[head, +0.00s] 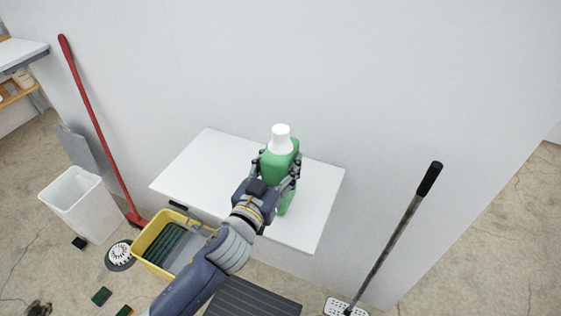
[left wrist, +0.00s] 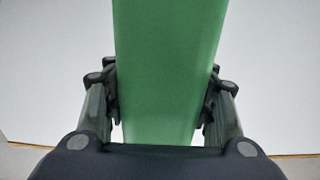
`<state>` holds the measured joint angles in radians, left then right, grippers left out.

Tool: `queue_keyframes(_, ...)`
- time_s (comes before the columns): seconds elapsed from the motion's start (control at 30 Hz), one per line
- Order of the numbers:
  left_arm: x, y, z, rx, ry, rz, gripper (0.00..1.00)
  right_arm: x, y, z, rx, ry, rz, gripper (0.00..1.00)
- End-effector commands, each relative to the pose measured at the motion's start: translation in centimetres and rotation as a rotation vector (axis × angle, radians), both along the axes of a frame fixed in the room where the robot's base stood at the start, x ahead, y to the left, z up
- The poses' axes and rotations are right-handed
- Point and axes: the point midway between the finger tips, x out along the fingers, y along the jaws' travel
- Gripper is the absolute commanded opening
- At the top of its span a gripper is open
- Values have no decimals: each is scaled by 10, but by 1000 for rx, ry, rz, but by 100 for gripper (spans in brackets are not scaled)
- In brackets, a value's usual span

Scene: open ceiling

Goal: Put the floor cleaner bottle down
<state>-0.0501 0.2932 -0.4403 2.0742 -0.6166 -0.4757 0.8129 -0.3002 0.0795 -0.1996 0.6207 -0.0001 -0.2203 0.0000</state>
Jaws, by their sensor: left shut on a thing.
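The floor cleaner bottle (head: 279,164) is green with a white cap, and it stands about upright over the white table (head: 190,172) against the wall. My left gripper (head: 281,170) is shut on the bottle, one finger on each side of its body. In the left wrist view the green bottle (left wrist: 166,70) fills the middle between the two fingers (left wrist: 160,100). The gripper hides part of the bottle. I cannot tell whether the bottle's base touches the table top. My right gripper is not in view.
The table top is otherwise bare, with free room left and right of the bottle. Below are a yellow bucket (head: 139,243), a white bin (head: 84,205), a red-handled tool (head: 92,115), a black-gripped pole (head: 399,232), a dark grey mat (head: 252,300) and small sponges.

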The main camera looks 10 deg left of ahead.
Motion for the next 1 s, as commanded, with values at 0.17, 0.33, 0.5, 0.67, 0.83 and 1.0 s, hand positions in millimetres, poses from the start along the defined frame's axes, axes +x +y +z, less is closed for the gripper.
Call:
queue_keyframes(0.17, 0, -1, 6, -2, -10, -2, 0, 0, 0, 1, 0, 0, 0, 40)
queue_keyframes(0.33, 0, 0, -2, -1, 1, 0, 56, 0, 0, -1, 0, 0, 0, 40)
queue_keyframes(0.5, 0, 0, -2, 0, 1, -1, 71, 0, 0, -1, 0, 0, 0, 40)
queue_keyframes(0.67, 0, 0, -2, 0, 1, -1, 71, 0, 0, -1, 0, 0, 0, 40)
queue_keyframes(0.83, 0, 0, 3, 1, 0, -1, 71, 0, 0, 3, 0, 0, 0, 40)
queue_keyframes(1.0, -21, 3, -3, -3, 3, -2, 71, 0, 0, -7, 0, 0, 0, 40)
